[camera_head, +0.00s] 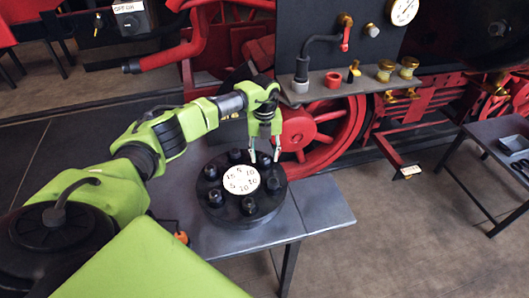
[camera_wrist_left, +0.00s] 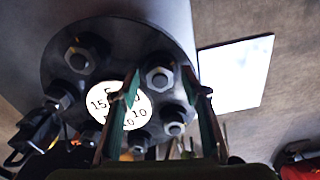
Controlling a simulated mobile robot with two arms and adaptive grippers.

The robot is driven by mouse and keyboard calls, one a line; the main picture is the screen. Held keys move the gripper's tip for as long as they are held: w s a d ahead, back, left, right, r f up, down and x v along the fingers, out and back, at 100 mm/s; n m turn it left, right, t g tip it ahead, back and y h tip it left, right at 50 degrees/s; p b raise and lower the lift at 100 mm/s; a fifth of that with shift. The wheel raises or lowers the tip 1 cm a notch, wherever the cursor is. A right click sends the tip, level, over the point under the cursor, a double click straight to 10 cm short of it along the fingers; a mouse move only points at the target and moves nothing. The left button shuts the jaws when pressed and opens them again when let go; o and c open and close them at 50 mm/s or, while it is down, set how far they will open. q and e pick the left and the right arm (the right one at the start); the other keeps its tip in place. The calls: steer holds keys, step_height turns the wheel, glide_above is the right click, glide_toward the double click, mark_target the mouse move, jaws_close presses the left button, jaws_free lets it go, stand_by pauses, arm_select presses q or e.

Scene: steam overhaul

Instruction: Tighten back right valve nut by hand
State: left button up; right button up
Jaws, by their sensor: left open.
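The black round valve (camera_head: 243,215) lies on the grey table, with several dark nuts around a white numbered disc (camera_head: 241,180). The back right valve nut (camera_head: 264,160) is at the rim nearest the red wheel. My left gripper (camera_head: 264,157) comes down over this nut from behind, its two fingers apart, one on each side. In the left wrist view, a hex nut (camera_wrist_left: 160,77) shows between the open fingers of the left gripper (camera_wrist_left: 162,90). I cannot tell whether the fingers touch it. My right gripper is not in view.
The grey table (camera_head: 325,205) has free room right of the valve. A red wheel (camera_head: 325,125) and a shelf (camera_head: 345,86) with brass and red fittings stand close behind. A side table (camera_head: 500,150) with a dark tray is at the far right.

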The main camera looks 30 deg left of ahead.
arm_select(q)
steer(key=c, duration=1.1)
steer(key=shift+f+m+b, duration=0.2)
steer(key=shift+m+b, duration=0.8)
steer(key=shift+b, duration=0.1)
steer(key=m+b, duration=0.2)
steer(key=shift+m, duration=0.3)
steer(key=m+b, duration=0.2)
steer(key=m, duration=0.1)
steer(key=shift+r, duration=0.1)
steer(key=shift+r+m+b, duration=0.1)
steer(key=shift+m+b, duration=0.55)
steer(key=shift+m, duration=0.45)
steer(key=shift+w, duration=0.1)
